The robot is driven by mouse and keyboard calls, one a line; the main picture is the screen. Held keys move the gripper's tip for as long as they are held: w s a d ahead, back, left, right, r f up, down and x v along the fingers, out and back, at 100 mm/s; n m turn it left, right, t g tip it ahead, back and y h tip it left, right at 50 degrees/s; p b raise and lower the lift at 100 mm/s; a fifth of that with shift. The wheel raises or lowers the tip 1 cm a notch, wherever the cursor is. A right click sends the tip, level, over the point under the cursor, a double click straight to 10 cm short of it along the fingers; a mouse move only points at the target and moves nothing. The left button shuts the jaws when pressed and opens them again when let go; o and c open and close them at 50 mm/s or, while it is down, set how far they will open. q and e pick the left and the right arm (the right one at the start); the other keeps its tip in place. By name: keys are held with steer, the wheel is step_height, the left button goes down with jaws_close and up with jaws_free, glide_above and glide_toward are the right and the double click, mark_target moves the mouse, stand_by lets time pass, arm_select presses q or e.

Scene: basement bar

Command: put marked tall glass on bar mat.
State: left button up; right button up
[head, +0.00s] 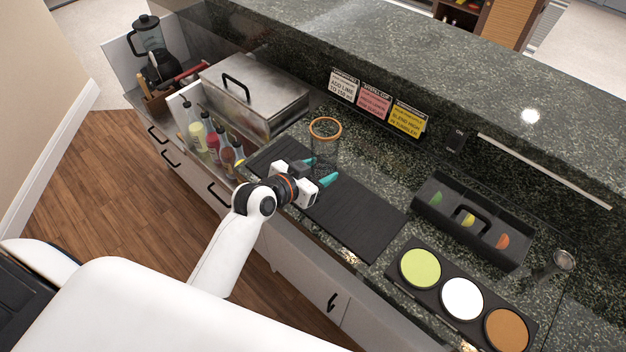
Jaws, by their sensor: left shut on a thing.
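The tall glass (324,148) is clear with an orange-brown rim and stands upright over the black bar mat (355,220). My left gripper (320,170) reaches in from the left, its teal fingertips on either side of the glass's lower part. It is shut on the glass. I cannot tell whether the glass's base touches the mat or hangs just above it. My right gripper is not in view.
A steel lidded box (255,92) and several bottles (212,138) are left of the mat. Small signs (375,100) stand behind. A black garnish caddy (470,222), a tray of coloured discs (462,298) and a metal jigger (563,261) are right. The mat's right half is clear.

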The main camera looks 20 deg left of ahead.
arm_select(q)
step_height(320, 180, down, 2)
steer(key=shift+d+f, duration=0.1)
step_height(320, 180, down, 3)
steer(key=shift+f, duration=0.6)
steer(key=o, duration=1.1)
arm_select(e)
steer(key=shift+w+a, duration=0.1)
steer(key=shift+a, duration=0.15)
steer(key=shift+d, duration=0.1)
